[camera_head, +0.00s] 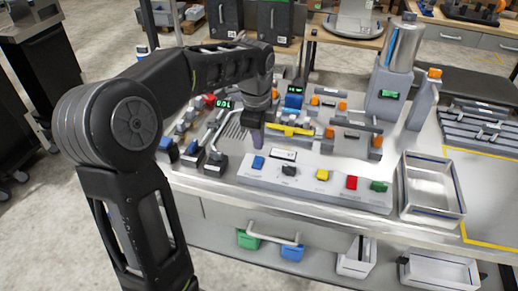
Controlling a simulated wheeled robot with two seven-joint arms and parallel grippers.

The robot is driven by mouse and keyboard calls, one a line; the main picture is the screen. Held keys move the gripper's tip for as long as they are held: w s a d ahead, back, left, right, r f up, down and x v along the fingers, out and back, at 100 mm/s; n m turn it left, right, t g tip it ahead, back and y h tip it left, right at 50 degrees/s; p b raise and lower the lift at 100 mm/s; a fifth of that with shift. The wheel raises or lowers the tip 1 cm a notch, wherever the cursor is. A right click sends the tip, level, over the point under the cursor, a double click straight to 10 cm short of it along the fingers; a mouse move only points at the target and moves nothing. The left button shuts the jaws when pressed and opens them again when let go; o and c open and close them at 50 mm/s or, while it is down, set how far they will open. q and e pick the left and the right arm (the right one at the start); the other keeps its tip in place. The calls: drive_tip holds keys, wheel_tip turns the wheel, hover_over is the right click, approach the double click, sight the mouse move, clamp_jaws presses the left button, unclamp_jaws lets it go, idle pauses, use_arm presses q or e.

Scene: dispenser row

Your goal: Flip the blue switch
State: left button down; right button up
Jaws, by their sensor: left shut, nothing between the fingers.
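A light grey switch panel (318,187) lies along the front of the bench, with a row of coloured switches. The blue switch (258,163) is the leftmost on it. My left gripper (257,139) points down just above and behind the blue switch in the picture. Its fingers are shut and hold nothing. A small gap shows between the fingertips and the blue switch, but I cannot tell the real distance. My right gripper is out of view.
Beside the blue switch are black (289,170), yellow (322,174), red (351,182) and green (378,186) switches. A metal tray (404,208) stands right of the panel. Levers, handles and a dispenser (391,95) crowd the bench behind.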

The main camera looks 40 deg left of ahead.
sight(259, 158)
use_arm(q)
drive_tip(key=f, duration=0.4)
drive_tip(key=shift+w+a+f+p, duration=0.15)
drive_tip(key=shift+w+p, duration=0.1)
drive_tip(key=shift+p, duration=0.15)
drive_tip(key=shift+f, duration=0.15)
drive_tip(key=shift+w+f, duration=0.1)
drive_tip(key=shift+f, duration=0.15)
